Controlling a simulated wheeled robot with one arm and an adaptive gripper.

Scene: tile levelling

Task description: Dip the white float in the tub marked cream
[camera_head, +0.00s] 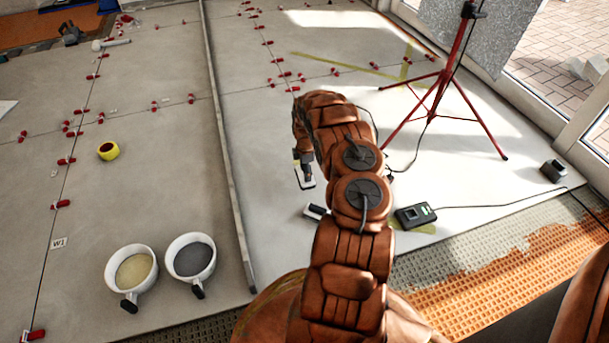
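Two white tubs with dark handles stand on the grey tiles at the lower left. The left tub (109,268) holds a cream-coloured filling; the right tub (211,268) holds a dark grey one. I cannot read any marking on them. A small white piece with a dark edge (314,211), possibly the white float, lies on the pale tiles beside my arm, which may hide part of it. My gripper (305,181) hangs just above and left of that piece, right of the metal strip and away from the tubs. Its fingers are too small to judge.
A long metal strip (228,165) separates the grey and pale tiles. Red levelling clips (66,161) line the joints. A yellow tape roll (108,150) lies left. A red tripod (437,100) and a black device with a cable (415,215) are right. Tiles above the tubs are mostly clear.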

